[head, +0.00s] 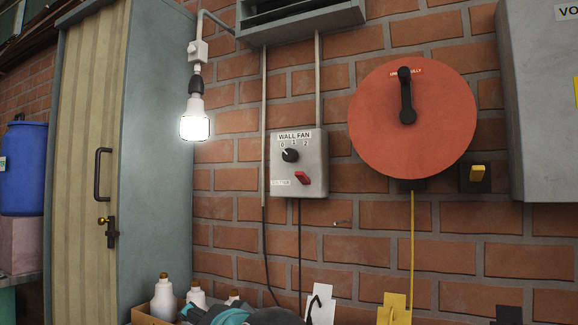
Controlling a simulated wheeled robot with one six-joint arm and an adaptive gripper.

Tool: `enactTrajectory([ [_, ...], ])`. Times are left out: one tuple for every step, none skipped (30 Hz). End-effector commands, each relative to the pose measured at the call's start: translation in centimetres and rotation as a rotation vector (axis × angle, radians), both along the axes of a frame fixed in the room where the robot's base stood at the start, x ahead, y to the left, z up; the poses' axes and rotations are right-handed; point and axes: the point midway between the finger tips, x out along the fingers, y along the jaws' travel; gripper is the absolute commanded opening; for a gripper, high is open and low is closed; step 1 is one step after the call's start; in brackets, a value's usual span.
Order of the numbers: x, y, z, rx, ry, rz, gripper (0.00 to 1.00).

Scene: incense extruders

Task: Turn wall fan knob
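The wall fan control box (312,170) is a grey box on the brick wall, labelled "WALL FAN" with the marks 0, 1 and 2. Its round black knob (291,155) sits below the marks. The knob's white pointer appears to point up and left, toward 0. A red switch lever (302,178) sits below the knob, tilted. A small label at its left is too small to read surely. My gripper is not visible in the head view.
A lit bulb (194,122) hangs left of the box, beside a tall cabinet (150,140). A large red disc (410,125) with a black handle is at right. White bottles (163,300) and dark and teal cloth-like items (235,314) are below. A yellow cord (412,240) hangs below the disc.

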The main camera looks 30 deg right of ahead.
Motion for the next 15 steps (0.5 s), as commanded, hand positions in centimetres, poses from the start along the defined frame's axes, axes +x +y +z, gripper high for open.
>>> enactTrajectory([
  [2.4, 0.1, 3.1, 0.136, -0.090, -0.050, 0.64],
  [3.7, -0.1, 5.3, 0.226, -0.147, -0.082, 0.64],
  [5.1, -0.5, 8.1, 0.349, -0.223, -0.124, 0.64],
  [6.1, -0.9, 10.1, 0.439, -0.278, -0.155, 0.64],
  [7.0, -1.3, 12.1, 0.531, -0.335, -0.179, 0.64],
  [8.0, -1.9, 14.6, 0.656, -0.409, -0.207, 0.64],
  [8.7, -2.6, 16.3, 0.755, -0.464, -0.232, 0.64],
  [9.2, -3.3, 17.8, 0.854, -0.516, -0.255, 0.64],
  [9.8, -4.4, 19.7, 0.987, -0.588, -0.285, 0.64],
  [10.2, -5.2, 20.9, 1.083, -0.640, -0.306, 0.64],
  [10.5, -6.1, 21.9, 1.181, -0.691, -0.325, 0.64],
  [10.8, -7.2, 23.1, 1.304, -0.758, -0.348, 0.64],
  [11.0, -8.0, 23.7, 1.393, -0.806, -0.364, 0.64],
  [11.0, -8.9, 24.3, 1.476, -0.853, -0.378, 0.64],
  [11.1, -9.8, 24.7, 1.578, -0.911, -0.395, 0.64],
])
